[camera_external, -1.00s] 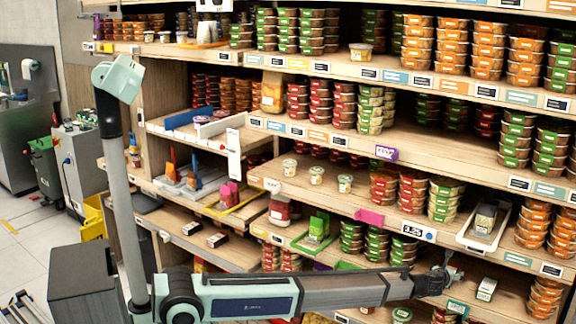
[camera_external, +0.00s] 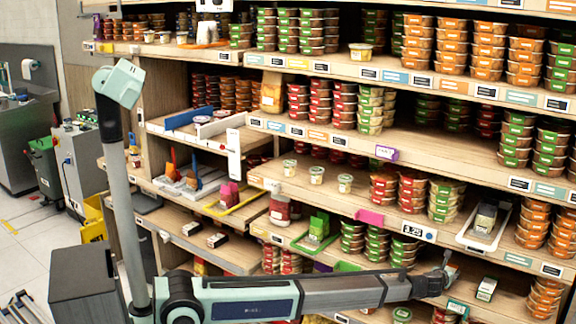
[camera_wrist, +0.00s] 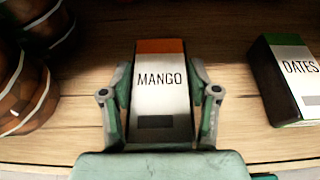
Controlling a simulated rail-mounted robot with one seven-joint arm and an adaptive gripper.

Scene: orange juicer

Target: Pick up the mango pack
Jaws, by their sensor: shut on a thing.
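The mango pack (camera_wrist: 161,100) is an upright box, white in front with an orange-brown top and the word MANGO. In the wrist view it stands between the two fingers of my gripper (camera_wrist: 160,75), one finger pressed to each side. My gripper is shut on it. In the external view my gripper (camera_external: 446,264) is at the lower right, in front of a low shelf. I cannot clearly make out the mango pack there.
A dates pack (camera_wrist: 289,80) stands to the right, apart from my gripper. Stacked brown bowls (camera_wrist: 22,95) stand to the left. In the external view a shelf with a white tray (camera_external: 484,226) is above my gripper.

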